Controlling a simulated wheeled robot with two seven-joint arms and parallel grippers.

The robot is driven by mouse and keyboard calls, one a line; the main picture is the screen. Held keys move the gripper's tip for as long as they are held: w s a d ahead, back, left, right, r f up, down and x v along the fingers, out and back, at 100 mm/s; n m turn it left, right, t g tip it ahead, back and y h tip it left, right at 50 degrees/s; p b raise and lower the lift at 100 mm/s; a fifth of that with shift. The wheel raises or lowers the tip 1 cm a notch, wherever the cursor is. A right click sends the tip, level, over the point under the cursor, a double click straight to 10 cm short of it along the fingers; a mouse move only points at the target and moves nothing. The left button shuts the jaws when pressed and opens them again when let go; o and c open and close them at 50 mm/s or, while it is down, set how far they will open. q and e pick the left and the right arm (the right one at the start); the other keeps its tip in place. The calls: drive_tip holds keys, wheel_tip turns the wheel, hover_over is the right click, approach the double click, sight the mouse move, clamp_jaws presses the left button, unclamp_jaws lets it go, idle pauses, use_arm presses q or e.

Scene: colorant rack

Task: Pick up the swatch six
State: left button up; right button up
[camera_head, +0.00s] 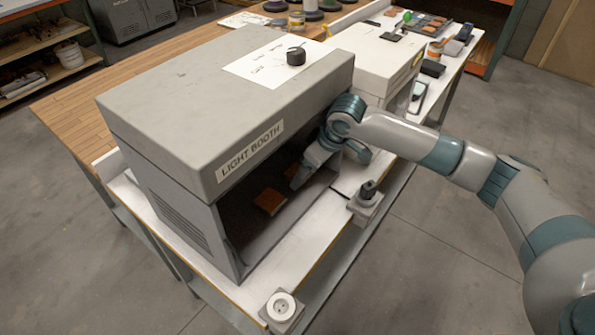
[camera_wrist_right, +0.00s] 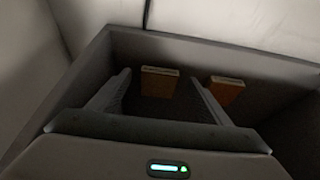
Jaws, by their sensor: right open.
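My right gripper (camera_head: 300,180) reaches into the open front of the grey light booth (camera_head: 170,130). Its two fingers are apart and empty in the right wrist view (camera_wrist_right: 160,95). An orange-brown swatch (camera_head: 270,201) lies on the dark booth floor, to the left of the gripper in the head view. In the right wrist view one swatch (camera_wrist_right: 160,82) shows between the fingers, beyond their tips, and a second swatch (camera_wrist_right: 228,91) shows to the right, beside the right finger. I can read no numbers, so I cannot tell which is swatch six. My left gripper is not in view.
The booth's roof and side walls close in around the gripper. A white sheet and a black knob (camera_head: 296,55) are on its top. A grey block with a black knob (camera_head: 368,190) and a socket-like box (camera_head: 281,307) sit along the front edge.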

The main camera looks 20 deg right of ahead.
drive_tip(key=shift+w+f, duration=0.15)
drive_tip(key=shift+f, duration=0.35)
drive_tip(key=shift+a, duration=0.1)
drive_tip(key=c, duration=1.1)
drive_tip(key=shift+r, duration=0.1)
drive_tip(key=shift+s+d+r+b, duration=0.3)
drive_tip(key=shift+b, duration=0.05)
drive_tip(key=shift+s+d+r+b, duration=0.6)
drive_tip(key=shift+s+d+r, duration=0.7)
drive_tip(key=shift+s, duration=0.45)
drive_tip(key=shift+s+d+r+b, duration=0.65)
drive_tip(key=shift+s+d+r, duration=0.5)
drive_tip(key=shift+s+d, duration=0.4)
drive_tip(key=shift+s+d+r+b, duration=0.6)
drive_tip(key=shift+s+d+r, duration=0.6)
drive_tip(key=shift+s, duration=0.7)
